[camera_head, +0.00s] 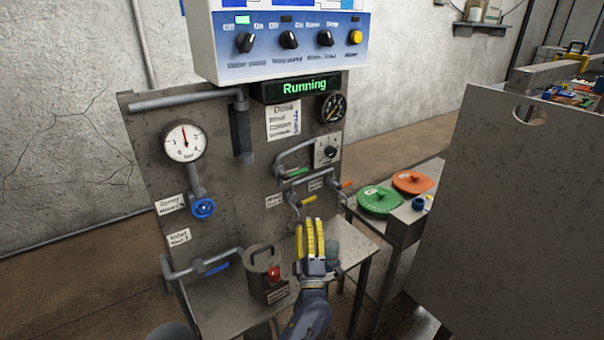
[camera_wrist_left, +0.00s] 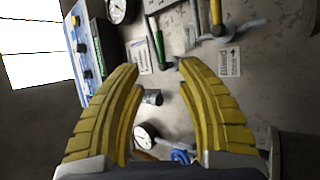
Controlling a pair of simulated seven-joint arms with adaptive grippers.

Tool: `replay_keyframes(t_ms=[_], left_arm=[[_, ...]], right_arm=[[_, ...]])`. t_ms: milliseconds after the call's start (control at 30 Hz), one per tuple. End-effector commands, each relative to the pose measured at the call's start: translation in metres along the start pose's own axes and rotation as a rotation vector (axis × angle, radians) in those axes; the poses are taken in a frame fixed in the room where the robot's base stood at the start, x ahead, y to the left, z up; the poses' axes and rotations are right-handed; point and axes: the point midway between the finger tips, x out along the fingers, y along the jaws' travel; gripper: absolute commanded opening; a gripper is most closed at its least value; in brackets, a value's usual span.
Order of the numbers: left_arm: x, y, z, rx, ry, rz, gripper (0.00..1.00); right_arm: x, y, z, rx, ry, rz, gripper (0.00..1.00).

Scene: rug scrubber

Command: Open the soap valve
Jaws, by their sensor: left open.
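The panel (camera_head: 240,210) carries several pipes with small lever valves. One lever has a green handle (camera_head: 299,171), one an orange handle (camera_head: 345,184) and one a yellow handle (camera_head: 307,201). The labels beside them are too small to read, so I cannot tell which is the soap valve. My left gripper (camera_head: 311,228), with yellow fingers, is in front of the panel, below these levers and apart from them. It is open and empty. In the left wrist view the green handle (camera_wrist_left: 160,47) and a yellow-orange handle (camera_wrist_left: 216,12) lie beyond the fingertips. My right gripper is out of view.
A blue handwheel (camera_head: 203,208) and a pressure gauge (camera_head: 184,142) are on the panel's left. A lidded metal pot (camera_head: 266,270) stands on the ledge. Green (camera_head: 379,200) and orange (camera_head: 413,182) lids lie at the right. The display (camera_head: 303,87) reads Running.

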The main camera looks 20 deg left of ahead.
Motion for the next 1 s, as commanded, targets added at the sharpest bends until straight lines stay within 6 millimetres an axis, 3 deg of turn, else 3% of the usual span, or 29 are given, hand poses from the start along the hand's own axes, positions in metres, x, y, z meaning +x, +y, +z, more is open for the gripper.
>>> replay_keyframes(t_ms=[367,1000], left_arm=[[0.029,0.003,-0.011,-0.065,0.075,-0.006,0.37],[0.14,0.002,-0.018,-0.063,0.073,-0.006,0.37]], right_arm=[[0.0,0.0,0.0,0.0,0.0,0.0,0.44],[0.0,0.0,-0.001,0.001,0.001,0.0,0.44]])
